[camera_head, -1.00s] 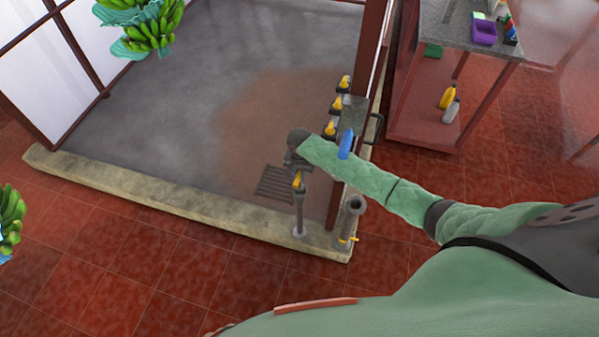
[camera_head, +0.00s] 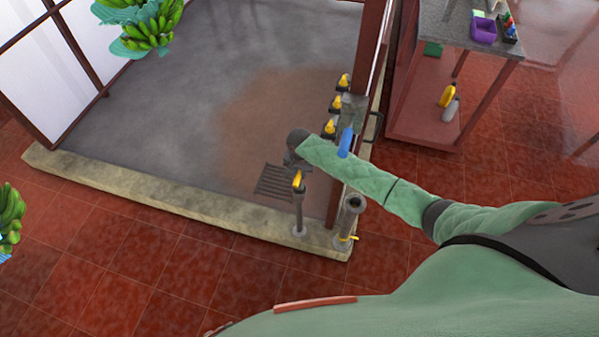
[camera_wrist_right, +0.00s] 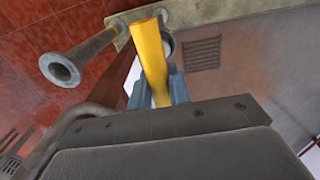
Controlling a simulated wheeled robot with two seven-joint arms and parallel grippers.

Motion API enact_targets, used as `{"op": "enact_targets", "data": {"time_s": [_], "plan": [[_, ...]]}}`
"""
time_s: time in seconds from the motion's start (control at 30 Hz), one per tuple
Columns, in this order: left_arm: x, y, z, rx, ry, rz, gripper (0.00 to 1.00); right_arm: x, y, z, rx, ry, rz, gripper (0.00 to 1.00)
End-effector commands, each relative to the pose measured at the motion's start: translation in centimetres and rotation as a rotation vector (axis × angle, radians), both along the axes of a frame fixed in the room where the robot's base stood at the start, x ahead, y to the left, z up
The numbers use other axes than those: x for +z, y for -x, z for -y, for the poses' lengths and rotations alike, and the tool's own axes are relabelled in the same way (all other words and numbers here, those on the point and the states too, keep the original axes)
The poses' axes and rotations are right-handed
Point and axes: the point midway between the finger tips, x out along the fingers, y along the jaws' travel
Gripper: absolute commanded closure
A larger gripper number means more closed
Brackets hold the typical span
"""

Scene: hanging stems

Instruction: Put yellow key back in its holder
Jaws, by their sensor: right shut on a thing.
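The yellow key (camera_head: 297,179) shows in the head view just below my right gripper (camera_head: 293,162), in line with the top of a slim grey post (camera_head: 299,212). In the right wrist view the yellow key (camera_wrist_right: 151,55) is a long bar between the blue fingers of my right gripper (camera_wrist_right: 160,88), which is shut on it. The key covers part of a grey ring behind it. I cannot tell whether the key touches the post. An open-topped grey tube (camera_head: 352,208) stands to the right. Which of these is the holder is unclear. My left gripper is out of view.
Several yellow-topped fittings (camera_head: 336,104) line the dark red frame post, near a blue handle (camera_head: 345,143). A pale curb (camera_head: 190,205) edges the grey floor with a drain grate (camera_head: 272,184). A red-framed shelf table (camera_head: 430,120) stands right. Banana bunches hang left.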

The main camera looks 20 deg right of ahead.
Motion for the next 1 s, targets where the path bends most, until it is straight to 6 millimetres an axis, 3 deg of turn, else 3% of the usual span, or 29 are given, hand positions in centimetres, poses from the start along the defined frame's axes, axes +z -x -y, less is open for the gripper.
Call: {"op": "enact_targets", "data": {"time_s": [1.0], "plan": [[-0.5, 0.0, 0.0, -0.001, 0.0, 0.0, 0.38, -1.5, 0.0, 0.0, 0.0, 0.0, 0.0, 1.0]]}}
